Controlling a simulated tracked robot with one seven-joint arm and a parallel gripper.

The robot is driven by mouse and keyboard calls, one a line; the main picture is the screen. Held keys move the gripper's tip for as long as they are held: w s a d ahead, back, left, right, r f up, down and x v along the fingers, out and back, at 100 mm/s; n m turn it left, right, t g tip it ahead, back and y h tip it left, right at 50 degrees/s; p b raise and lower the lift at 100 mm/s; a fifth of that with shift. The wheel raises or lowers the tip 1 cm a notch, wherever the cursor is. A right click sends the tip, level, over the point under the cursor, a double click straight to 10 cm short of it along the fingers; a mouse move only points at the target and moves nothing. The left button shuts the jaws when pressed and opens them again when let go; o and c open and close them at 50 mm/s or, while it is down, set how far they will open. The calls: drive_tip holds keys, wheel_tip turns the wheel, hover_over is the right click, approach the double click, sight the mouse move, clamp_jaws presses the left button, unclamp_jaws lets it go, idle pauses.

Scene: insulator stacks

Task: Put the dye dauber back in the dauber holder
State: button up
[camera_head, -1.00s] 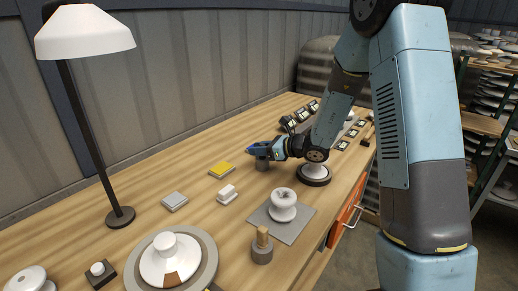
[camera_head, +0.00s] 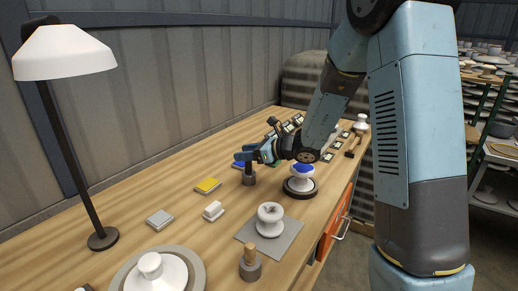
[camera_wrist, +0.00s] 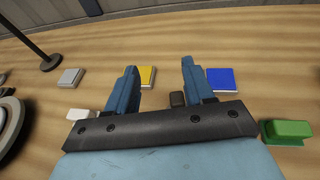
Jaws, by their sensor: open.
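My gripper (camera_head: 241,156) is open just above the holder, level with the top of the stem. In the wrist view my two blue fingers (camera_wrist: 157,80) are spread apart, and a small dark block (camera_wrist: 178,98), which looks like the dauber's top end, lies between them without visible contact. The dauber's lower end is hidden inside the holder. A white insulator (camera_head: 300,184) with a blue top stands on a dark round base to the right.
A grey cup with a wooden peg (camera_head: 250,264) and a white spool on a grey plate (camera_head: 269,220) stand in front. Yellow (camera_head: 207,186), grey and blue (camera_wrist: 221,79) pads lie nearby, with a green block (camera_wrist: 287,130). A lamp (camera_head: 67,130) stands left.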

drive_tip(key=s+d+r, duration=0.3)
drive_tip(key=s+r, duration=0.4)
drive_tip(key=s, duration=0.4)
drive_tip(key=shift+s+d+r, duration=0.25)
drive_tip(key=shift+d+r, duration=0.05)
drive_tip(key=shift+s, duration=0.1)
drive_tip(key=s+d+r+n+g+h, duration=0.1)
drive_tip(key=s+d+n+g+h, duration=0.15)
drive_tip(key=s+n, duration=0.45)
drive_tip(key=s+d+r+n+g+h, duration=0.2)
drive_tip(key=s+d+n+h, duration=0.1)
drive_tip(key=s+n, duration=0.4)
drive_tip(key=s+d+r+n+t+h, duration=0.1)
drive_tip(key=s+d+r+n+h, duration=0.1)
drive_tip(key=d, duration=0.4)
drive_tip(key=s+d+r+n+t+h, duration=0.2)
drive_tip(key=s+d+n+h, duration=0.3)
drive_tip(key=d+n, duration=0.1)
drive_tip(key=shift+d+n, duration=0.4)
drive_tip(key=shift+n, duration=0.3)
